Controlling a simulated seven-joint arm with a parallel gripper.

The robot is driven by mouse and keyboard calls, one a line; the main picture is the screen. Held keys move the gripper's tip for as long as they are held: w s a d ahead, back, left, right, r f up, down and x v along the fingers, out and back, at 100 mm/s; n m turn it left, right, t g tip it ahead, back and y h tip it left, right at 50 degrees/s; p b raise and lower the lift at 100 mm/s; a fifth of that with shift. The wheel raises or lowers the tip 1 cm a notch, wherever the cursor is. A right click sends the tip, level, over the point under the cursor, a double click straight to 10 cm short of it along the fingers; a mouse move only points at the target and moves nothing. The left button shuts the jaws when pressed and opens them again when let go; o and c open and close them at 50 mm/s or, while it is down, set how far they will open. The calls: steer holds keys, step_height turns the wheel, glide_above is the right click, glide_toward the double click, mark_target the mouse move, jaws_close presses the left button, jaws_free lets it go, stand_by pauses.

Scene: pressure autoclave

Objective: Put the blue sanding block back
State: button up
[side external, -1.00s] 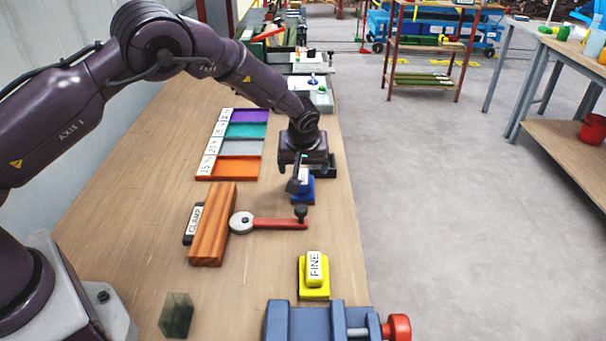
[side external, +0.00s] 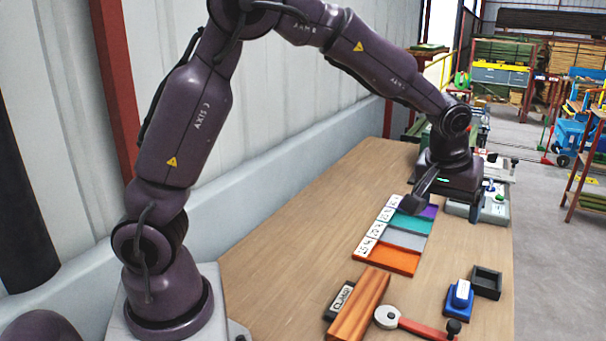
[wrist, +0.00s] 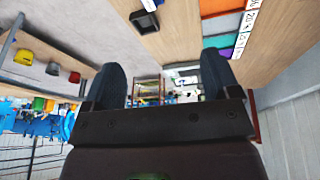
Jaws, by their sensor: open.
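The blue sanding block (side external: 460,295), with a pale label on its raised top, rests on the bench near the right edge in the side view. A square black open tray (side external: 487,281) stands just behind and to the right of it. The tray looks empty and also shows at the top of the wrist view (wrist: 146,22). My gripper (side external: 412,203) is up above the purple end of the coloured trays, well away from the block. In the wrist view its two fingers (wrist: 163,75) are apart with nothing between them.
Orange, grey, teal and purple trays (side external: 386,259) with label cards line the bench. A wooden block (side external: 358,308) by a CLAMP label and a red-handled round tool (side external: 388,317) lie in front. Equipment (side external: 492,205) stands at the far end. The bench's left side is clear.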

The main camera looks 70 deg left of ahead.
steer(key=s+r+m+t+h, duration=0.1)
steer(key=s+r+m, duration=0.1)
steer(key=s+r, duration=0.4)
steer(key=s+r+m, duration=0.2)
steer(key=s+r, duration=0.1)
steer(key=s, duration=0.6)
steer(key=s+m+t, duration=0.1)
steer(key=s+m, duration=0.2)
steer(key=s, duration=0.8)
steer(key=shift+f, duration=0.15)
